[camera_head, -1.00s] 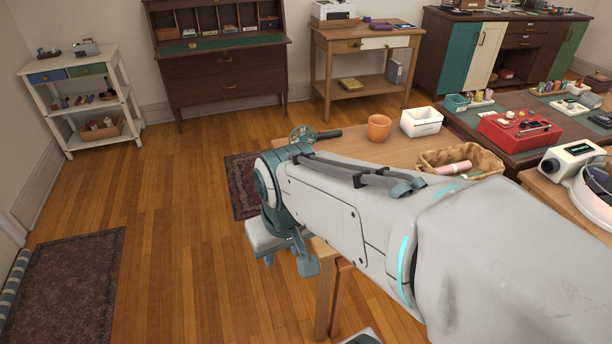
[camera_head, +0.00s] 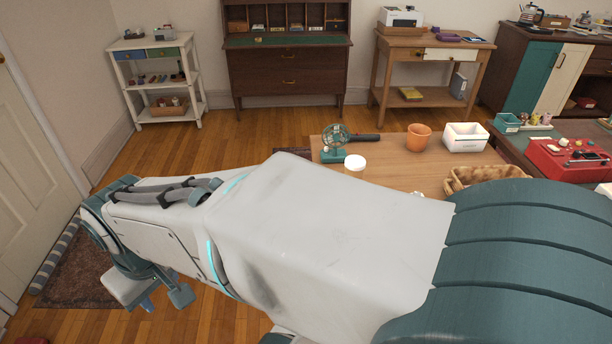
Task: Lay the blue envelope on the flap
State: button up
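The dark wood secretary desk (camera_head: 287,75) stands against the back wall. Its flap (camera_head: 300,41) is folded down and shows a green top, with a small yellowish thing near its left end. Pigeonholes above the flap hold several small items, too small to tell apart; I cannot make out a blue envelope for certain. My gripper (camera_head: 162,299) hangs at the lower left, over the floor and far from the desk. It is partly hidden by my arm, and I cannot tell whether its fingers are open or shut.
A white shelf (camera_head: 158,84) stands left of the desk, a wooden side table (camera_head: 430,62) right of it. A nearer table (camera_head: 395,157) holds a green fan (camera_head: 336,144), an orange pot (camera_head: 418,137) and a basket. Open floor lies between.

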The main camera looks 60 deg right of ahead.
aim_at(295, 40)
jog(key=k, duration=1.25)
jog(key=z, duration=1.8)
jog(key=i, duration=0.5)
